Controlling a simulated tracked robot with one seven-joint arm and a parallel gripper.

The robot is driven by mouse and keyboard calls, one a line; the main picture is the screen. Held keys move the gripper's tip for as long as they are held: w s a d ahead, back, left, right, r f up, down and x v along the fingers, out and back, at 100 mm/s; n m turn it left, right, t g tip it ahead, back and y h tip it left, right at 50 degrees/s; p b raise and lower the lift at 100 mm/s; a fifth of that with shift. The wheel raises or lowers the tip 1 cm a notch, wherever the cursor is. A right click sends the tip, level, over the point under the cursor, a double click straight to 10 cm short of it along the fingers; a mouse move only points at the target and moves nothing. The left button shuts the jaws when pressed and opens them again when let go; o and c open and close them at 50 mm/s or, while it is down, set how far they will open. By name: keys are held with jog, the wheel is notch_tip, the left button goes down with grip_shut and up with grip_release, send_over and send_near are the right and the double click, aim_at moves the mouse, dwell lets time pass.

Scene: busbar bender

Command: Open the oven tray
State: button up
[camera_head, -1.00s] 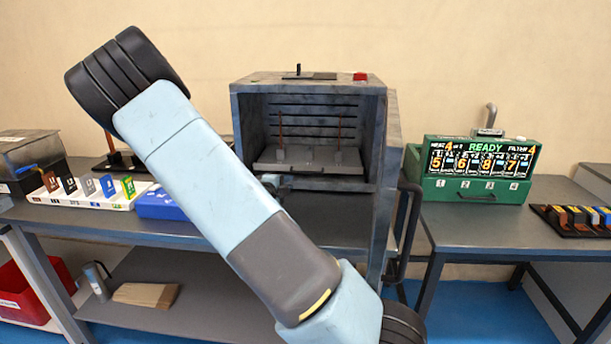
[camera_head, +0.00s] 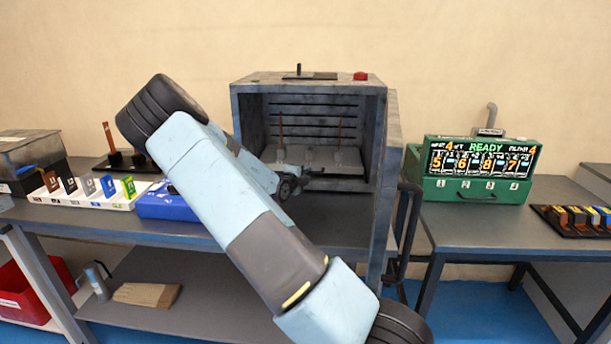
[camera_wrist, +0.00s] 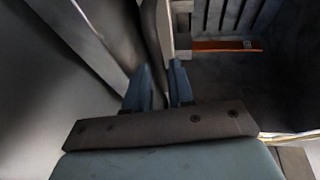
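The oven is a worn grey box (camera_head: 384,155) on the bench, its front open toward me. The pale grey tray (camera_head: 345,158) lies inside, with thin copper-coloured upright bars on it. My gripper (camera_head: 288,188) is at the oven's front opening, left of centre, near the tray's front edge; my arm hides part of the tray and the oven's left side. In the wrist view my gripper's two blue fingers (camera_wrist: 165,80) stand a small gap apart. A dark grey edge runs up behind them; I cannot tell whether it touches them. An orange-brown bar (camera_wrist: 225,44) shows beyond, at upper right.
A dark door or handle frame (camera_head: 402,230) stands at the oven's right front. A green control box (camera_head: 470,188) reads READY. Left are a blue box (camera_head: 165,203), a white holder (camera_head: 85,198) with coloured pieces and a clear bin (camera_head: 30,150). A red crate (camera_head: 25,295) is below.

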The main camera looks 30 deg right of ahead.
jog(key=shift+w+d, duration=0.25)
jog(key=shift+d, duration=0.15)
grip_shut()
jog(key=shift+f, duration=0.1)
jog(key=shift+s+a, duration=0.1)
jog(key=shift+a, duration=0.1)
